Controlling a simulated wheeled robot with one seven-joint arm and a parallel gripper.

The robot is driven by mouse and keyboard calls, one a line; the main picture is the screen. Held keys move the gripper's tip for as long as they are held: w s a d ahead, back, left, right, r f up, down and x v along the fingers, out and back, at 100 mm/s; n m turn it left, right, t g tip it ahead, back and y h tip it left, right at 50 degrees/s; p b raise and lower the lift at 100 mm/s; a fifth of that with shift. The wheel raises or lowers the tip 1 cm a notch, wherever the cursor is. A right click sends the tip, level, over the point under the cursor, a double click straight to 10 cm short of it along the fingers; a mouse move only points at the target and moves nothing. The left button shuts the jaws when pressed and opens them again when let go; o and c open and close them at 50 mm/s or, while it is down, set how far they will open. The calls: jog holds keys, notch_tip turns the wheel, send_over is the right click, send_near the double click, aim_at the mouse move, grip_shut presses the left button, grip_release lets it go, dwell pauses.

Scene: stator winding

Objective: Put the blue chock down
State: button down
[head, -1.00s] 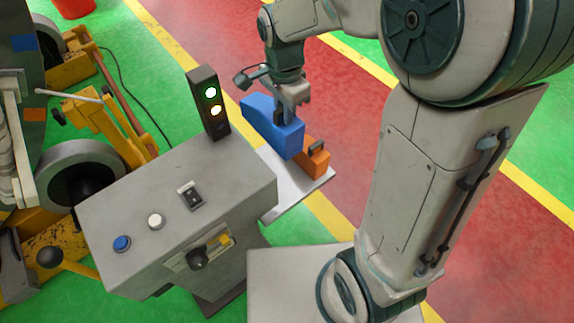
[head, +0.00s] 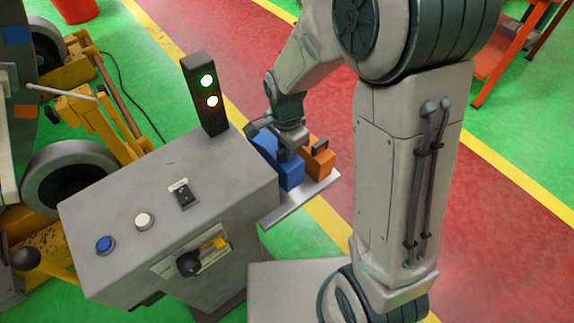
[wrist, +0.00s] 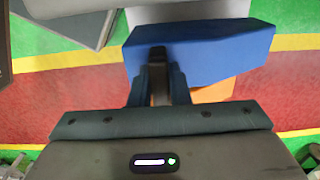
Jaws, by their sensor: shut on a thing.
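The blue chock (head: 290,173) is in my gripper (head: 288,150), low at the grey shelf (head: 300,204) on the side of the control cabinet. In the wrist view, the blue chock (wrist: 195,52) spans the space ahead of my gripper (wrist: 158,62), whose fingers are shut on its handle. An orange chock (head: 319,163) with a dark handle stands on the shelf just right of the blue one. Whether the blue chock's underside touches the shelf is hidden.
The grey control cabinet (head: 165,220), with buttons and a lit signal tower (head: 205,100), stands close on the left. Yellow machinery (head: 110,130) is at far left. An orange stand (head: 500,60) is at upper right. Open red floor (head: 330,95) lies behind the shelf.

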aim_at(286, 163)
jog(key=shift+f, duration=2.95)
jog(key=shift+f+b, duration=0.2)
jog(key=shift+b, duration=0.2)
jog(key=c, duration=1.4)
grip_release()
jog(key=shift+o, duration=0.2)
jog(key=shift+r, duration=0.2)
